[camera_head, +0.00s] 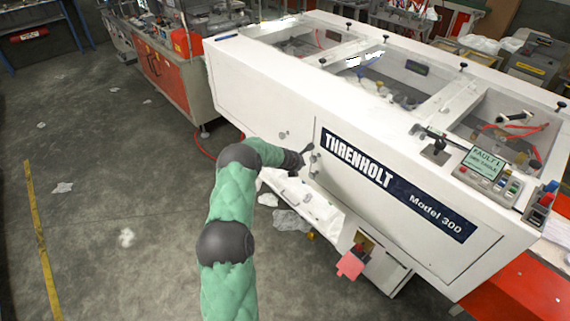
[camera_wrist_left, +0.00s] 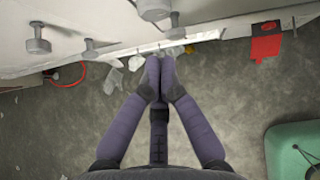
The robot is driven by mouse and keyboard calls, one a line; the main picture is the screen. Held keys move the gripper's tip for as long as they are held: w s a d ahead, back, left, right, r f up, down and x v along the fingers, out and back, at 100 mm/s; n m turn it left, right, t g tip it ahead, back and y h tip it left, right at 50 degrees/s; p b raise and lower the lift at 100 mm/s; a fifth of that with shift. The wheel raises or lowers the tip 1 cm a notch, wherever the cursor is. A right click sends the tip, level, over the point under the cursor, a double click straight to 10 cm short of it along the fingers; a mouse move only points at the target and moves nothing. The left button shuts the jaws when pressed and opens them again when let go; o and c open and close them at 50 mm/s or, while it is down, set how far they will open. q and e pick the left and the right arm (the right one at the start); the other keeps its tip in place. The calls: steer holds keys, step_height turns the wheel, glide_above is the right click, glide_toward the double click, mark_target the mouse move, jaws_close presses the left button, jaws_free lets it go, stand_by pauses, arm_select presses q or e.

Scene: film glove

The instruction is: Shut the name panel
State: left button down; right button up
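The name panel (camera_head: 375,205) is a white front panel of the large machine, with a dark blue "THRENHOLT Model 300" strip (camera_head: 395,186) across it. Dark lines mark its left and lower edges; I cannot tell how far it stands out. My left gripper (camera_head: 300,160), at the end of a green-sleeved arm, is beside the panel's left edge, close to small grey knobs. I cannot tell whether it touches. In the left wrist view the two fingers (camera_wrist_left: 158,80) meet at their tips with nothing seen between them. Grey knobs (camera_wrist_left: 90,48) show on white surfaces ahead. My right gripper is out of view.
A white lower ledge (camera_head: 305,205) and a red tag (camera_head: 350,263) stick out below the panel. A second front door (camera_head: 260,110) lies left of it. A control box (camera_head: 485,172) sits on the machine's right top edge. The floor (camera_head: 110,190) at left is mostly clear.

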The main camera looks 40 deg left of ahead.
arm_select(q)
steer(key=v, duration=0.8)
steer(key=shift+s+a, duration=0.25)
steer(key=shift+a, duration=0.4)
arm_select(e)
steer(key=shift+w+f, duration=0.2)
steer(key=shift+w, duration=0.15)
arm_select(q)
steer(key=shift+r, duration=0.15)
steer(key=s+d+f+n+g+h+b, duration=0.1)
steer(key=s+d+f+n+h, duration=0.1)
steer(key=d+f+n, duration=0.6)
steer(key=s+d+f+n+g+h+b, duration=0.1)
steer(key=s+d+f+n+b, duration=0.2)
steer(key=d, duration=0.9)
steer(key=s+d+f+n+g+h, duration=0.1)
steer(key=d+f+n+h, duration=0.1)
steer(key=d+f+n, duration=0.6)
steer(key=s+d+f+n+g+b, duration=0.2)
steer(key=s+d+f+n, duration=0.1)
steer(key=s+d+n, duration=0.6)
steer(key=s+d+f+n+g+b, duration=0.2)
steer(key=s+d+n, duration=0.6)
steer(key=s, duration=0.9)
step_height(320, 180, down, 3)
steer(key=shift+d+r+n+g, duration=0.2)
steer(key=shift+d+n+g, duration=0.2)
steer(key=shift+d+g, duration=0.55)
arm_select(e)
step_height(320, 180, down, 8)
